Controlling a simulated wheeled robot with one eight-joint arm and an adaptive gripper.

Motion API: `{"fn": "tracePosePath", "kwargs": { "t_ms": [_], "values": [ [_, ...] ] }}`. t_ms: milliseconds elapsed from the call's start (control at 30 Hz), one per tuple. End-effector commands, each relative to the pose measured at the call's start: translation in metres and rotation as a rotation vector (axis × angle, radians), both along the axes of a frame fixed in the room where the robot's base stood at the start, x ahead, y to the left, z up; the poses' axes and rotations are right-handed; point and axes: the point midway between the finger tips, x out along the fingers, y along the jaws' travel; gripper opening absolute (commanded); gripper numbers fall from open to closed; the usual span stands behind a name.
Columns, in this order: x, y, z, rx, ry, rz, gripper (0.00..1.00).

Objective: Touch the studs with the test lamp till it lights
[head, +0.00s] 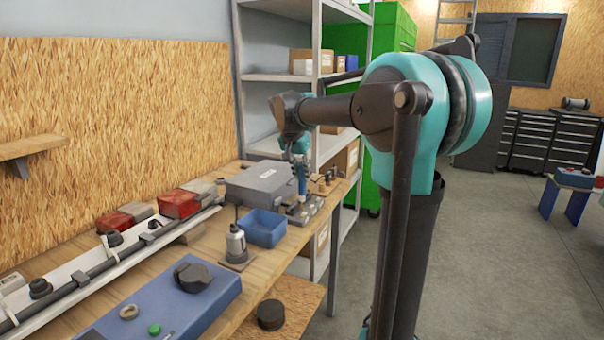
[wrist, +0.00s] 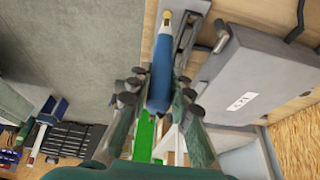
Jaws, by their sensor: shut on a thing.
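My gripper (head: 301,160) is at the far end of the bench, shut on the blue test lamp (head: 302,184). The lamp hangs roughly upright over a small grey metal holder (head: 303,212). In the wrist view the lamp (wrist: 160,75) points away between my fingers (wrist: 157,98), its brass tip beside grey metal. I cannot tell whether it touches there. I see no clear glow on it. Dark round stud-like pieces (head: 40,287) stand along a pale beam (head: 70,274) with a black cable, at the left. I cannot tell for certain that these are the studs.
A grey case (head: 264,184) and a blue open bin (head: 262,228) stand close to the lamp. A silver bottle-like item (head: 236,245), red lamp units (head: 179,204) and a blue box (head: 205,302) crowd the bench. Shelves (head: 281,78) rise behind my arm.

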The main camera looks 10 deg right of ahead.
Motion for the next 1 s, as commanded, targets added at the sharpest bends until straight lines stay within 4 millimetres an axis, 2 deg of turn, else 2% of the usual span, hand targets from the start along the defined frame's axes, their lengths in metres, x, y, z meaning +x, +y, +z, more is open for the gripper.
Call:
{"fn": "tracePosePath", "kwargs": {
  "t_ms": [1000],
  "values": [
    [0.0, 0.0, -0.01, 0.0, 0.0, 0.0, 0.09]
  ]
}}
